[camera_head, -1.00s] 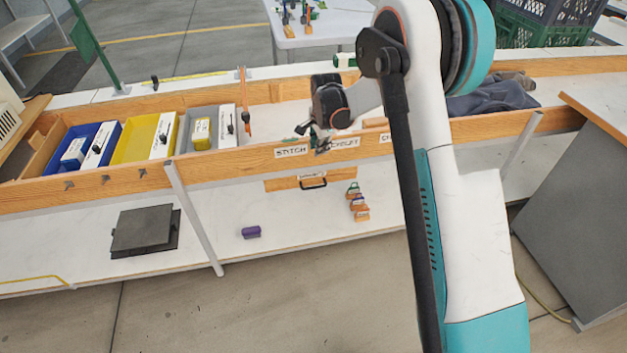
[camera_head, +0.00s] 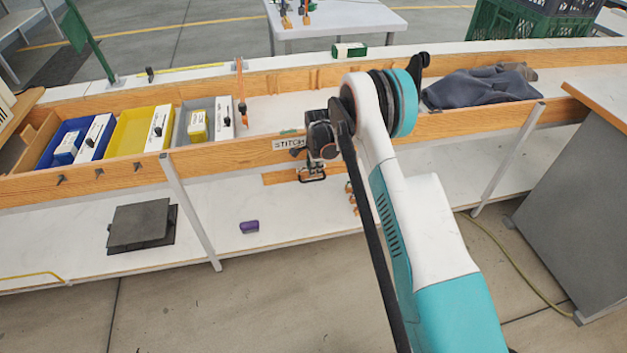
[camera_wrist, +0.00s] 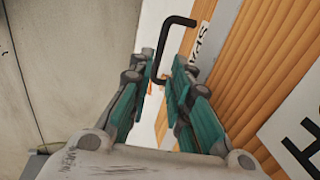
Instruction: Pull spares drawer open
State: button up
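The spares drawer (camera_head: 279,178) is a wooden front under the bench edge, below the "STITCH" label. Its dark bar handle (camera_head: 312,174) faces the aisle. In the wrist view the black handle (camera_wrist: 163,45) stands out from the wooden front beside a label partly reading "SPA" (camera_wrist: 201,40). My gripper (camera_wrist: 168,72) is open, with teal fingers either side of the handle's lower end. Contact between fingers and handle cannot be made out. In the head view my gripper (camera_head: 314,165) is at the handle and hides part of the drawer front.
Blue, yellow and grey bins (camera_head: 131,135) stand on the bench at left. The lower shelf holds a dark plate (camera_head: 141,226), a purple piece (camera_head: 249,227) and small orange pieces (camera_head: 352,199). A slanted grey leg (camera_head: 190,210) stands left of the drawer.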

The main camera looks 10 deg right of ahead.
jog(key=f, duration=0.2)
jog(key=f+b, duration=0.1)
jog(key=f, duration=0.1)
jog(key=w+f+b, duration=0.1)
jog(key=f, duration=0.1)
grip_shut()
